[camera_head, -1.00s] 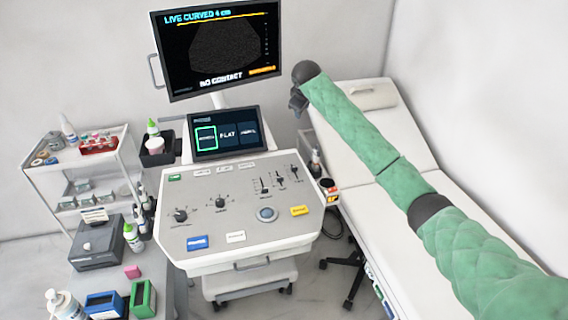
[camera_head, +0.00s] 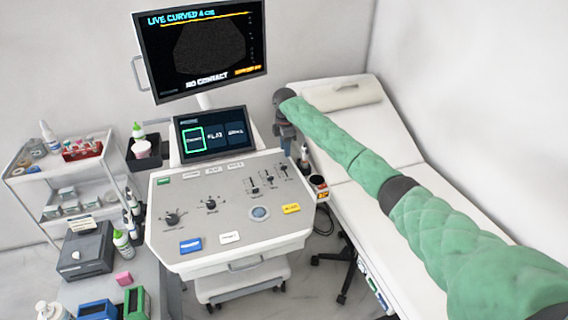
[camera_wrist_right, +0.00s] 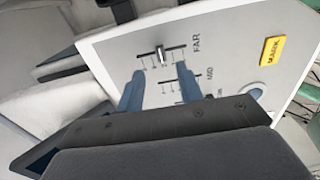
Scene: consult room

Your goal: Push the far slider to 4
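The far slider, labelled FAR, shows in the right wrist view (camera_wrist_right: 160,53) with its knob near the middle of its slot; the scale numbers are too small to read. In the head view it is the rightmost slider (camera_head: 284,171) on the console panel (camera_head: 190,235). My right gripper (camera_head: 288,148) hangs above the console's upper right corner. In the right wrist view its two fingers (camera_wrist_right: 160,72) are apart and empty. The far slider's knob lies just beyond and between the fingertips, with no clear contact. My left gripper is not in view.
The MID slider (camera_wrist_right: 190,101) sits beside the far one, partly hidden by a finger. A yellow MARK button (camera_wrist_right: 272,50) is close by. The touchscreen (camera_head: 212,134) rises behind the panel. A bed (camera_head: 385,160) stands to the right, under my right arm.

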